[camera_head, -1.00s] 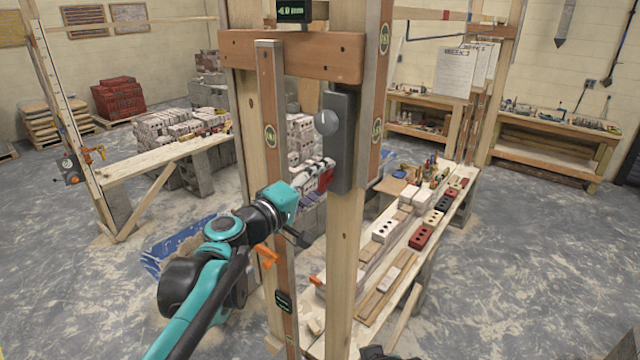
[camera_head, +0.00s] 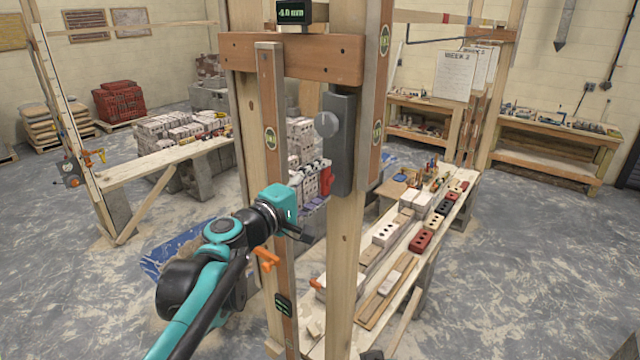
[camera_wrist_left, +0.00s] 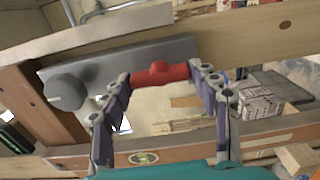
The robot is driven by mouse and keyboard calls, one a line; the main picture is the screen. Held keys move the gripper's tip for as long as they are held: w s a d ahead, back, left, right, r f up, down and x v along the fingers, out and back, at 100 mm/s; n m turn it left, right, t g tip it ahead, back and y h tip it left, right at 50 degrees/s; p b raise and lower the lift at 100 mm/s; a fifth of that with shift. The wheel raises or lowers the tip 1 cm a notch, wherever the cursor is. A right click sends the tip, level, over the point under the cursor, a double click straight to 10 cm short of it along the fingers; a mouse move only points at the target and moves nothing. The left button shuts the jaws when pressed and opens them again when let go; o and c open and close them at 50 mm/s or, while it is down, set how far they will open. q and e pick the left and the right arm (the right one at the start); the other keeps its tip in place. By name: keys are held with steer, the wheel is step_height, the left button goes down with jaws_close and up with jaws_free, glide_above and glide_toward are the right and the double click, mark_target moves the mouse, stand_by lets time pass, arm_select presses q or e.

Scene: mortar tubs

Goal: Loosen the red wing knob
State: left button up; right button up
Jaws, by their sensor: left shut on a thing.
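The red wing knob (camera_wrist_left: 158,73) sits at the edge of a grey metal plate (camera_wrist_left: 115,62) with a round grey knob (camera_wrist_left: 66,92) in the left wrist view. My left gripper (camera_wrist_left: 163,77) is shut on the red wing knob, with one finger at each end of its wings. In the head view the grey plate (camera_head: 341,145) hangs on a wooden post, with the red wing knob (camera_head: 326,177) beside its left edge. My left gripper (camera_head: 316,192) reaches in from the lower left, behind the front rail, which partly hides it. My right gripper cannot be made out.
A wooden rail (camera_head: 270,120) and a post (camera_head: 345,260) frame the left wrist closely. An orange clamp handle (camera_head: 266,258) is near the left wrist. A plank bench (camera_head: 375,265) with bricks stands at right. A display (camera_head: 294,11) reads 4.0 mm.

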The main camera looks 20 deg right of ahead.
arm_select(q)
steer(key=o, duration=1.2)
steer(key=shift+c, duration=0.2)
steer(key=shift+a, duration=0.1)
steer(key=v, duration=1.2)
steer(key=shift+f, duration=0.1)
steer(key=s+a+f+m+g+y+b, duration=0.1)
steer(key=s+a+f+m+y+b, duration=0.15)
steer(key=f+b, duration=0.65)
steer(key=s+a+f+m+g+y+b, duration=0.1)
steer(key=s+a+f+y+b, duration=0.2)
steer(key=f, duration=1.1)
steer(key=s+a+f+m+g+y+b, duration=0.15)
steer(key=s+a+f+b, duration=0.35)
steer(key=f, duration=0.7)
steer(key=s+a+f+m+y+b, duration=0.1)
steer(key=a+f+b, duration=0.3)
steer(key=f, duration=0.4)
steer(key=s+a+f+m+y+b, duration=0.1)
steer(key=s+a+f+y+b, duration=0.2)
steer(key=f, duration=0.6)
steer(key=s+a+f+y+b, duration=0.3)
steer(key=a+f+b, duration=0.4)
steer(key=f, duration=0.1)
steer(key=shift+a+f+m, duration=0.15)
steer(key=shift+f+m, duration=0.05)
steer(key=shift+m, duration=0.2)
